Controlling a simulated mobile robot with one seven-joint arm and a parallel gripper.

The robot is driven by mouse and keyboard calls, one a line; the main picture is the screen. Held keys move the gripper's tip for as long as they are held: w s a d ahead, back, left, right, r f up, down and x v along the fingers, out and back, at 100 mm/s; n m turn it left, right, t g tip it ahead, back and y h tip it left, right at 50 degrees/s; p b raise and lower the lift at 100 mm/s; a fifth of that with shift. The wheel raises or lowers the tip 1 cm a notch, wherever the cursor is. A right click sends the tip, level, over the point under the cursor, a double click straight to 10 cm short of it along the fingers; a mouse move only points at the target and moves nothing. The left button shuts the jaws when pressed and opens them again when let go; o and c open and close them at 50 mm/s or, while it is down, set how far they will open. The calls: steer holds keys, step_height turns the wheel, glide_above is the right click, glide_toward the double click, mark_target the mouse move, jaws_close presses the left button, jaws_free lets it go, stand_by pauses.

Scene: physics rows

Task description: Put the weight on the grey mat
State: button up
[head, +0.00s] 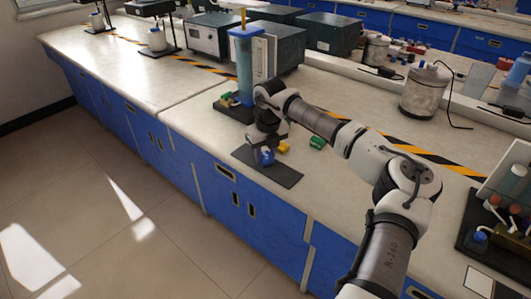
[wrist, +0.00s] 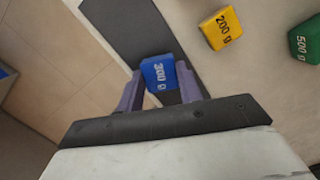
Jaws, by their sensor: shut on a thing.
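My gripper (head: 266,150) is shut on a blue weight (head: 267,158) over the grey mat (head: 284,176) near the bench's front edge. In the wrist view the blue weight (wrist: 158,74), with a printed gram label, sits between the two purple fingers of my gripper (wrist: 160,84). Part of the dark grey mat (wrist: 135,30) shows behind it. I cannot tell whether the weight touches the mat. A yellow 200 g weight (wrist: 221,29) and a green 500 g weight (wrist: 305,42) stand on the bench beside the mat.
A tall blue-topped column (head: 244,65) on a dark base stands behind my gripper, with small coloured weights (head: 230,98) at its foot. A metal container (head: 425,92) stands at the back right. A rack (head: 492,235) sits at the far right. The left bench top is mostly clear.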

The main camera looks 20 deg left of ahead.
steer(key=shift+f, duration=0.35)
steer(key=shift+f, duration=0.2)
steer(key=o, duration=1.2)
